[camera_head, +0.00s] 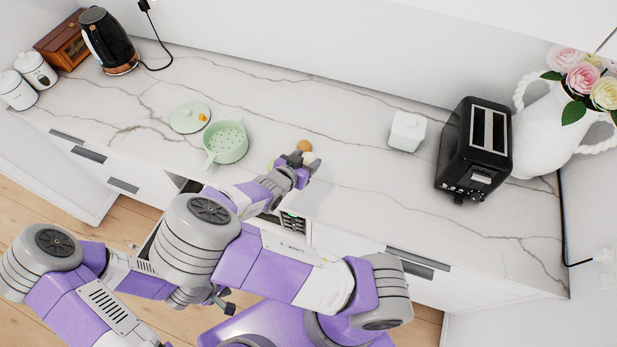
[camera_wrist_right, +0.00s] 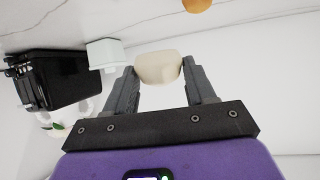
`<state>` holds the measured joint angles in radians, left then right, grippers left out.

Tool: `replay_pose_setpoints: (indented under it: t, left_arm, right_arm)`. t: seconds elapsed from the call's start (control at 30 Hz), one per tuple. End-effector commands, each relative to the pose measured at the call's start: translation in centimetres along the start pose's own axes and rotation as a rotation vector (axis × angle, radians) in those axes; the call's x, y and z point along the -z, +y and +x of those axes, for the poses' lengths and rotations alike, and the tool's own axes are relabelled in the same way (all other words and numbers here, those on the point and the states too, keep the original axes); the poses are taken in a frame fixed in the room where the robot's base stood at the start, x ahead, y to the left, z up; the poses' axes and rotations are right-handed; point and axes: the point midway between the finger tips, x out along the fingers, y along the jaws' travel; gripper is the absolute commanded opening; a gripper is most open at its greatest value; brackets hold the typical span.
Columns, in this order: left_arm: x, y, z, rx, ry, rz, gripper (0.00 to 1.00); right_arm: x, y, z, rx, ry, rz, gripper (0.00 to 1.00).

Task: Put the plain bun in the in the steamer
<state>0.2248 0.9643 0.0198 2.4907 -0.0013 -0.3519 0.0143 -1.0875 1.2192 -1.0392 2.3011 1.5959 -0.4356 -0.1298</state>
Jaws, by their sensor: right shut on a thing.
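My right gripper (camera_head: 308,161) is low over the counter, to the right of the steamer. In the right wrist view, it (camera_wrist_right: 161,88) is shut on a pale cream bun (camera_wrist_right: 158,68), gripped between both fingers. In the head view the fingers largely hide this bun. The steamer (camera_head: 226,142) is a light green pot with a perforated inside, open on top.
A brown-orange bun (camera_head: 304,145) lies just beyond my right gripper. A kettle (camera_head: 108,42) and white canisters (camera_head: 36,70) stand far left.

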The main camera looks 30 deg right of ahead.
Motion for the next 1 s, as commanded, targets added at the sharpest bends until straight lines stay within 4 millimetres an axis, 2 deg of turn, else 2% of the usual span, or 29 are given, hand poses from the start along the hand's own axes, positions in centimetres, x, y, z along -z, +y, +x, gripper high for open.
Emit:
replay_pose_setpoints:
  t: [0.27,0.5,0.67,0.8,1.0]
  left_arm:
    - [0.0,-0.1,0.2,0.0,0.0,0.0,0.43]
    - [0.1,-0.6,1.7,0.0,0.0,0.0,0.43]
    - [0.1,-0.8,2.0,0.0,0.0,0.0,0.43]
    - [0.1,-1.0,2.8,0.0,0.0,0.0,0.43]
    - [0.1,-0.9,2.5,0.0,0.0,0.0,0.43]
  right_arm:
    - [-0.3,0.0,0.2,0.0,0.001,-0.001,0.25]
    - [-3.7,0.0,2.1,-0.001,0.002,-0.003,0.25]
    - [-5.0,0.0,2.8,0.0,0.002,-0.003,0.25]
    - [-7.0,0.0,3.9,-0.001,0.002,-0.004,0.25]
    - [-8.4,0.0,4.6,0.0,0.002,0.001,0.25]
